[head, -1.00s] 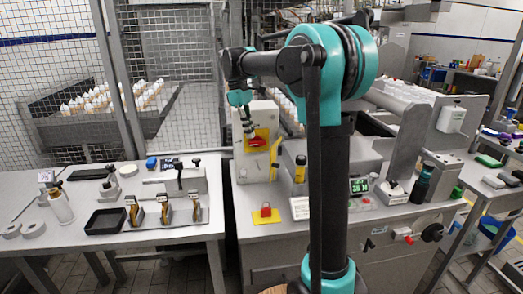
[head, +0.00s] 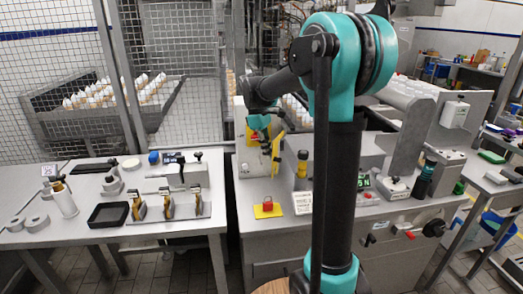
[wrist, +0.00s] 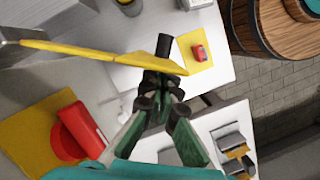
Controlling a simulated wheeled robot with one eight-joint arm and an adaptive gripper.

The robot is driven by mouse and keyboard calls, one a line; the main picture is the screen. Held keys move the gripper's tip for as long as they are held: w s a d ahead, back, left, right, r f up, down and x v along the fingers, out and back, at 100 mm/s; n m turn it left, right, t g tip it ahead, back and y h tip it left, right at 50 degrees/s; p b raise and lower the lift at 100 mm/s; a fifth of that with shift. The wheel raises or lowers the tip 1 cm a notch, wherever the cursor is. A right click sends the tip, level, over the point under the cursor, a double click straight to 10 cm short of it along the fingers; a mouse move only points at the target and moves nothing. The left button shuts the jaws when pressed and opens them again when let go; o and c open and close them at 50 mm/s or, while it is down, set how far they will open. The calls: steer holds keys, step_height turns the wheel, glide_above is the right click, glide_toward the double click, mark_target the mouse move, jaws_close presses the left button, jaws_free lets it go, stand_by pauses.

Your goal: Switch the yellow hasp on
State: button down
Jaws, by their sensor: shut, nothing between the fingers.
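The yellow hasp (head: 277,146) stands out from the front of a pale box at the back of the middle bench. In the wrist view the hasp (wrist: 95,53) is a long yellow bar crossing above my gripper. A red handle (wrist: 82,128) sits on a yellow plate (wrist: 48,122) at the lower left there. My gripper (wrist: 158,82) is shut and empty, its tips at the hasp's free end. The bar overlaps the dark tips; I cannot tell whether they touch. In the head view my gripper (head: 266,134) is beside the hasp and hides part of the yellow plate.
A red padlock on a yellow card (head: 268,210) lies on the bench front. The left table holds a black tray (head: 108,215) and several upright yellow-and-black pieces. A wooden barrel (wrist: 275,25) shows at upper right.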

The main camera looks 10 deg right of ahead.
mark_target(280, 159)
steer(key=shift+s+d, duration=0.1)
stand_by(0.4)
steer(key=shift+s+d+n, duration=0.15)
steer(key=shift+n, duration=0.15)
steer(key=shift+s+d, duration=0.15)
steer(key=shift+s+d+n, duration=0.25)
steer(key=shift+d+n, duration=0.05)
steer(key=shift+n, duration=0.3)
steer(key=d+n, duration=0.1)
steer(key=s+d+n+t, duration=0.1)
steer(key=shift+s+d+n, duration=0.15)
steer(key=shift+n, duration=0.25)
steer(key=shift+s+d+n+t, duration=0.15)
steer(key=shift+d+n, duration=0.4)
steer(key=shift+d, duration=0.2)
steer(key=shift+s+d+n+t, duration=0.15)
steer(key=shift+d+n, duration=0.4)
steer(key=shift+d, duration=0.15)
